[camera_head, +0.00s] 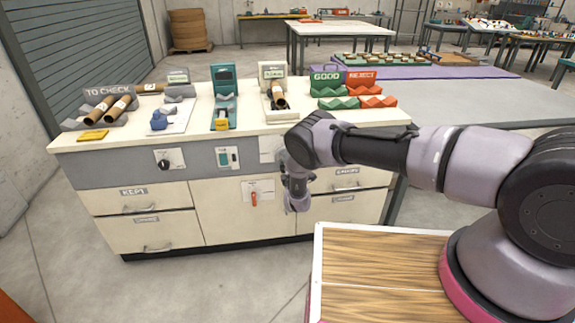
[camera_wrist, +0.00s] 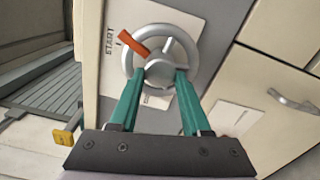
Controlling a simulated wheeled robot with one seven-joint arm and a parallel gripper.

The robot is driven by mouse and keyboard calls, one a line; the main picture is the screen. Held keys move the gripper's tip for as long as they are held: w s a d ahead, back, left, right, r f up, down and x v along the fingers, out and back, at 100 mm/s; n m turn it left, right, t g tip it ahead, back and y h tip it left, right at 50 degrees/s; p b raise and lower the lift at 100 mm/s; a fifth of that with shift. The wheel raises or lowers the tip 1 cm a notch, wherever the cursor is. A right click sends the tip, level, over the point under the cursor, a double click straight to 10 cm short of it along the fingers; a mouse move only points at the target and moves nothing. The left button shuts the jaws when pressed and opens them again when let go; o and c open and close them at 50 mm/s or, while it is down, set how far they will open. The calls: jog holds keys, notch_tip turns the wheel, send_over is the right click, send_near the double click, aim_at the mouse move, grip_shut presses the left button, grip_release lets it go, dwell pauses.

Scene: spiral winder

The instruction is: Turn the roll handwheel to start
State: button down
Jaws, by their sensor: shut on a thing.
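The roll handwheel (camera_wrist: 194,48) is a grey ring with spokes and a round hub, on a white plate (camera_wrist: 195,20) on the cabinet front. One spoke is orange (camera_wrist: 132,42), and its outer end points at the START mark (camera_wrist: 110,42) at upper left in the wrist view. My gripper (camera_wrist: 159,75) has its green fingers shut on the handwheel's hub, one on either side. In the head view, my gripper (camera_head: 297,190) is against the cabinet front and hides the handwheel; only part of its white plate (camera_head: 268,150) shows.
The cabinet (camera_head: 235,180) has a dial (camera_head: 168,160), a switch panel (camera_head: 229,157) and a red-handled lever (camera_head: 254,199). Its top carries tubes (camera_head: 119,106), a teal device (camera_head: 223,82) and green (camera_head: 330,92) and red (camera_head: 367,90) holders. A drawer handle (camera_wrist: 294,100) is close right in the wrist view.

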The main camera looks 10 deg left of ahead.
jog(key=n, duration=0.4)
jog(key=shift+f+n, duration=0.15)
jog(key=shift+n, duration=0.15)
jog(key=shift+d, duration=0.1)
dwell(0.4)
jog(key=shift+c, duration=1.8)
grip_release()
jog(key=v, duration=1)
jog(key=shift+s, duration=0.4)
